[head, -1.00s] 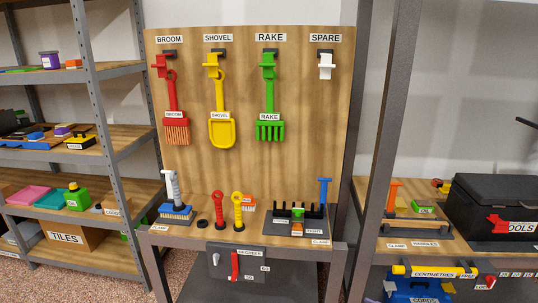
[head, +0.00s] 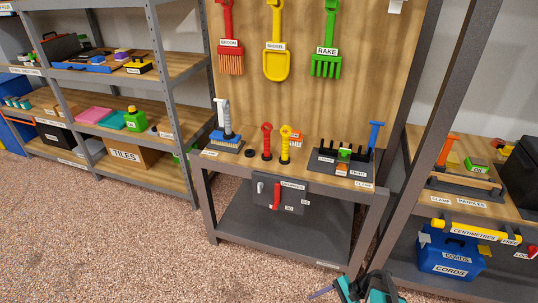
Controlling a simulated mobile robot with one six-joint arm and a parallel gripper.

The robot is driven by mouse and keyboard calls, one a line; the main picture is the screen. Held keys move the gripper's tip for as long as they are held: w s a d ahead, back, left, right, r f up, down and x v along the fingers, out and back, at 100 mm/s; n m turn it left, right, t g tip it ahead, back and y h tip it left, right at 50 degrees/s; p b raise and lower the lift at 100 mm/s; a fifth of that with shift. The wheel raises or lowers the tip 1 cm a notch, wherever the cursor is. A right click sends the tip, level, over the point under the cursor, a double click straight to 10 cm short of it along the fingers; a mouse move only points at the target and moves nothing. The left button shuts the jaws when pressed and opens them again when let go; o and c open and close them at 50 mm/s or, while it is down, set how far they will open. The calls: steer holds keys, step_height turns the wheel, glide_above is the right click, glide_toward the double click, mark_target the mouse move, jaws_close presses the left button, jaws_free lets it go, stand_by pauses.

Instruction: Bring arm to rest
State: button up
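A teal and black part (head: 368,288) shows at the bottom edge of the head view, right of centre, in front of the workbench's foot. It looks like the end of my arm, cut off by the frame. A thin bluish piece sticks out at its left. I cannot make out its fingertips, whether they are open or shut, or whether anything is held. It appears well below the bench top and apart from the tools there.
The workbench (head: 222,165) carries a brush, red and yellow tools and a black rack. A broom (head: 229,40), shovel (head: 276,45) and rake (head: 326,45) hang above. Shelves stand left. A blue CORDS box (head: 450,258) sits lower right. The carpet at front left is clear.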

steer(key=s+a+n+g+h, duration=0.1)
steer(key=s+n+g+h, duration=0.1)
steer(key=s+n+h, duration=0.2)
steer(key=s+a+f+n+g+h, duration=0.1)
steer(key=s+n+g+h, duration=0.1)
steer(key=s+n+h, duration=0.3)
steer(key=shift+s+a+f+n+g+p, duration=0.2)
steer(key=shift+s+n+g+p, duration=0.25)
steer(key=shift+s+n, duration=2)
steer(key=shift+s+a+m, duration=0.1)
steer(key=shift+s+m, duration=0.6)
steer(key=shift+m, duration=0.05)
steer(key=c, duration=0.7)
